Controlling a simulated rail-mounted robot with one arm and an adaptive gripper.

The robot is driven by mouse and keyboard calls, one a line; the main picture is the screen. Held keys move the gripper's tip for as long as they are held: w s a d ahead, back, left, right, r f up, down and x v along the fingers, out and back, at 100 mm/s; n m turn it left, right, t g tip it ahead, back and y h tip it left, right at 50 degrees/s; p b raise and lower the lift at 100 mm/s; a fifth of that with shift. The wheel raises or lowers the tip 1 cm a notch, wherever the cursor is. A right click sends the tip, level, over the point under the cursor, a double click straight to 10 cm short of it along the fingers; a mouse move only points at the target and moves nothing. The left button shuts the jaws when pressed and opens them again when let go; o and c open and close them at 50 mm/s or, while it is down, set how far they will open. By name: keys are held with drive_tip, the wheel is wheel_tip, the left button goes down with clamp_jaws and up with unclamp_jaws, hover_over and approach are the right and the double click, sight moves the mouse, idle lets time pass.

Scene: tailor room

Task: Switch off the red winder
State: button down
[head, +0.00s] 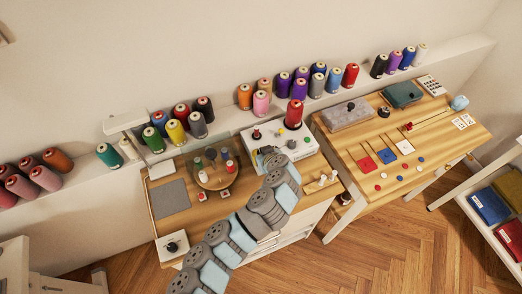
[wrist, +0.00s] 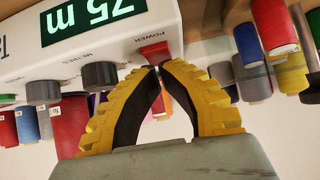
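A white winder box (head: 300,148) with a red thread cone (head: 293,115) on top stands at the back of the left table. In the wrist view the winder's front panel (wrist: 20,68) appears upside down, with a lit display (wrist: 78,20) reading 75 m, dark knobs and a red switch (wrist: 153,51) by the word POWER. My gripper (wrist: 157,67) has yellow fingers with black pads; their tips meet right beside the red switch. I cannot tell whether they touch it. In the head view my arm partly hides the winder's front.
A round turntable (head: 213,181) with small spools stands left of the winder, with a small red-button box (head: 225,195) before it. A grey mat (head: 170,198) lies further left. Thread cones line the wall shelf behind. A second wooden table (head: 440,135) is to the right.

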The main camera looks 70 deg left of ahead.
drive_tip(key=shift+a+r+h+p, duration=0.25)
drive_tip(key=shift+h+p, duration=0.25)
drive_tip(key=shift+p, duration=0.5)
drive_tip(key=shift+w+d+f, duration=0.1)
drive_tip(key=shift+w+f, duration=0.05)
drive_tip(key=shift+f, duration=0.2)
drive_tip(key=shift+r+h+p, duration=0.25)
drive_tip(key=shift+h+p, duration=0.05)
drive_tip(key=shift+p, duration=0.1)
drive_tip(key=shift+f+b, duration=0.3)
drive_tip(key=shift+b, duration=0.1)
drive_tip(key=shift+d, duration=0.15)
drive_tip(key=shift+d, duration=0.6)
drive_tip(key=shift+r, duration=0.15)
